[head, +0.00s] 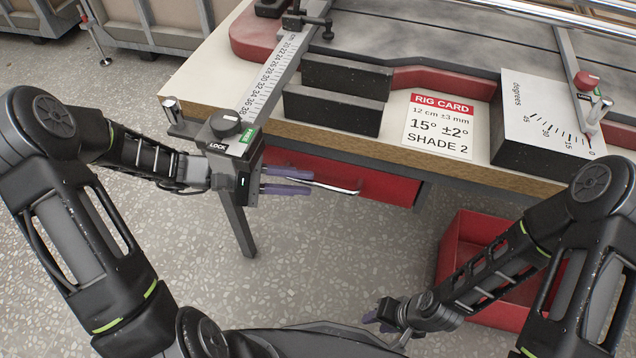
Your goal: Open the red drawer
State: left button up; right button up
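The red drawer (388,186) sits under the front edge of the workbench and looks shut, its front about flush with the frame. A silver bar handle (338,187) runs along its front. My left gripper (308,181) is in front of the drawer's left part, its two purple fingers apart, one above the other. The left end of the handle appears between or just behind the fingertips; I cannot tell whether they touch it. My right gripper (376,317) is low, near the bottom of the view, away from the drawer; its small purple fingers are partly hidden.
The workbench (450,158) carries a ruler arm with a lock block (232,140), dark blocks (333,108), a rig card (440,122) and an angle gauge (545,125). A red bin (463,232) stands on the floor at right, behind my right arm. Floor before the drawer is clear.

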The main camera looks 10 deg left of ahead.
aim_at(310, 184)
pick_arm(q)
jog(key=x, duration=0.4)
jog(key=shift+d, duration=0.1)
jog(key=shift+c, duration=0.5)
grip_shut()
dwell(0.9)
